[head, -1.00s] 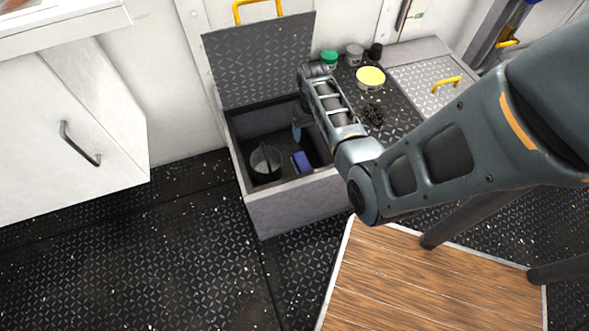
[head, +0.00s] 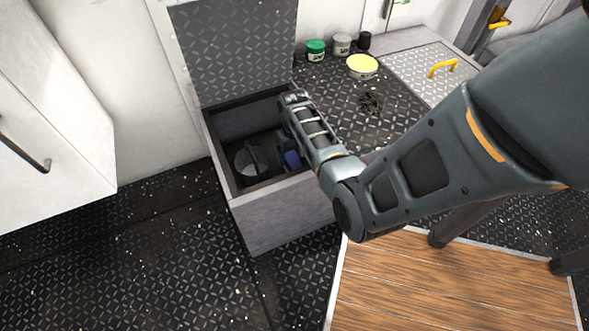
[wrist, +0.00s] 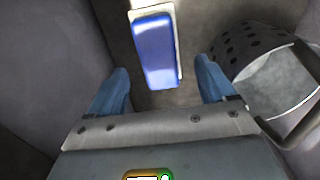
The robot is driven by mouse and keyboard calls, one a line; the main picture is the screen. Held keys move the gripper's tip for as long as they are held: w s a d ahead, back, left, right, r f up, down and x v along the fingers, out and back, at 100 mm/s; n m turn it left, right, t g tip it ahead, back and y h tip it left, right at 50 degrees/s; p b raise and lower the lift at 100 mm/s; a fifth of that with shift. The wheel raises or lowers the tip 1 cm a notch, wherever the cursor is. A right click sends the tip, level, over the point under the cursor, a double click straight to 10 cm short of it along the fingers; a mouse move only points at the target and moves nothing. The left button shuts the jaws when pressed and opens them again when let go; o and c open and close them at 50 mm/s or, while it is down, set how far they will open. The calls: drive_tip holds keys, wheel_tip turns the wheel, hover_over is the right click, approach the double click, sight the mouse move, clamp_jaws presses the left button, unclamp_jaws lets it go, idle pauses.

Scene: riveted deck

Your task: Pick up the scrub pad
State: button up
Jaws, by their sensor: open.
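The scrub pad, a blue block with a pale edge, lies on the floor of an open bin (head: 265,222). In the wrist view the scrub pad (wrist: 156,50) is ahead of my gripper (wrist: 164,88), roughly centred between its two blue fingers. The fingers are apart and nothing is between their tips. My gripper's fingers are mostly hidden there.
A grey perforated pot (wrist: 262,72) with a handle stands close to the right finger. The bin walls rise on both sides. The lid (head: 235,55) stands open behind. A green jar (head: 316,50) and a yellow-topped tin (head: 362,67) stand on the deck to the right.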

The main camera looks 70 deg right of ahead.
sight(295, 164)
drive_tip(key=f+b, duration=0.3)
drive_tip(key=f, duration=0.2)
drive_tip(key=shift+s+f, duration=0.2)
drive_tip(key=shift+r, duration=0.1)
drive_tip(key=c, duration=1.1)
